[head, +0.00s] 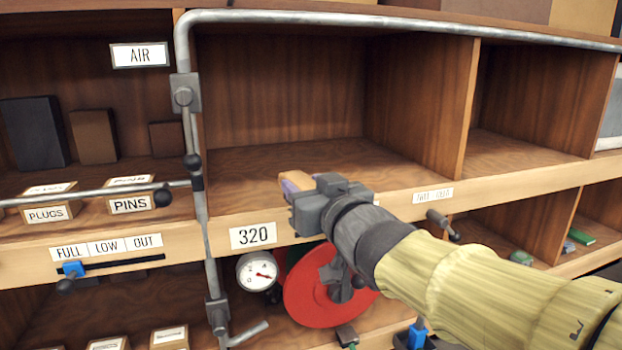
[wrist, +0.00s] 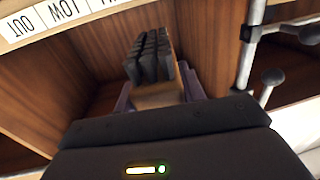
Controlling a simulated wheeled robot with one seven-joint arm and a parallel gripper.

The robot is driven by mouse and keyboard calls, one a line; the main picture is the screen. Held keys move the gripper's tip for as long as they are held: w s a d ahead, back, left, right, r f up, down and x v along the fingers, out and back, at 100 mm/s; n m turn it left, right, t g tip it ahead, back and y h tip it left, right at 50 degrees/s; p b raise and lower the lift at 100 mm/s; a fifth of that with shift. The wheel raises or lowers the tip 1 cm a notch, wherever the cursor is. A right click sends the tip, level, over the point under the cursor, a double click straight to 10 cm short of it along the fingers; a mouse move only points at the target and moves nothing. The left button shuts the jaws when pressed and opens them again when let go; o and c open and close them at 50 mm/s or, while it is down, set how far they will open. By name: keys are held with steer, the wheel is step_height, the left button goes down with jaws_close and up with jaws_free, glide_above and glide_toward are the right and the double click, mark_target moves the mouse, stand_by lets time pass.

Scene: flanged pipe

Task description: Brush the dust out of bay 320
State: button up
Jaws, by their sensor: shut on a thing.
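Bay 320 is the open wooden bay (head: 285,157) above the label 320 (head: 253,235). Its floor looks like bare wood grain, and I cannot make out dust on it. My gripper (head: 296,183) is at the front edge of this bay, over the shelf lip. It is shut on a brush, whose tan wood (head: 294,176) shows at the fingertips in the head view. In the wrist view the brush (wrist: 152,58) has dark bristle tufts on a wooden block between my purple fingers (wrist: 157,95). Whether the bristles touch the floor cannot be told.
A grey pipe (head: 187,130) runs down the bay's left side and along its top. A rod with a dark knob (head: 162,198) crosses at left. Below are a gauge (head: 257,271) and a red disc (head: 325,290). A bin marked PINS (head: 131,204) stands left.

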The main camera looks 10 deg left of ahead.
steer(key=v, duration=0.3)
steer(key=shift+s+p, duration=0.3)
steer(key=shift+s, duration=0.2)
steer(key=shift+w, duration=0.15)
